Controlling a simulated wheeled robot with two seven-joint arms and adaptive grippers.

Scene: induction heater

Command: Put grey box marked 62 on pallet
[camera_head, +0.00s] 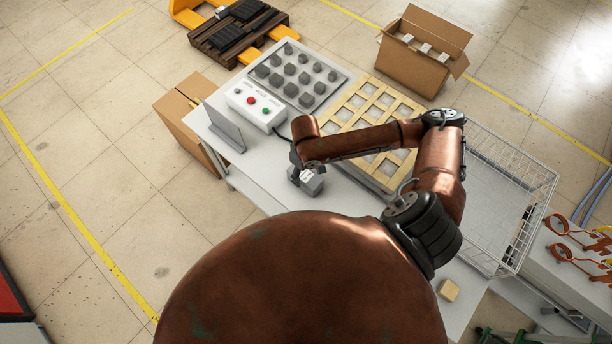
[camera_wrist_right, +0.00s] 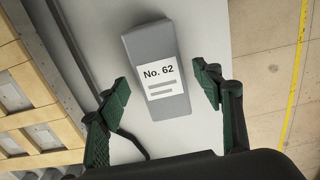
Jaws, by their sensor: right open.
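The grey box marked 62 (camera_head: 312,185) rests on the light table, near its front edge. In the right wrist view the grey box (camera_wrist_right: 158,70) shows its white "No. 62" label facing the camera. My right gripper (camera_wrist_right: 163,84) is open, with one green-padded finger on each side of the box's near end and gaps visible between. In the head view my right gripper (camera_head: 302,168) is at the box and partly covers it. The wooden pallet (camera_head: 210,49) stands on the floor at the far upper left, with dark ribbed pieces on it. My left gripper is not seen.
A white button box (camera_head: 256,107), a grey tray of grey blocks (camera_head: 326,65) and a wooden grid (camera_head: 366,92) are on the table (camera_head: 262,178). An upright grey plate (camera_head: 225,128) stands at its left. A wire basket (camera_head: 540,190) is at the right. Open cardboard boxes (camera_head: 412,70) stand around.

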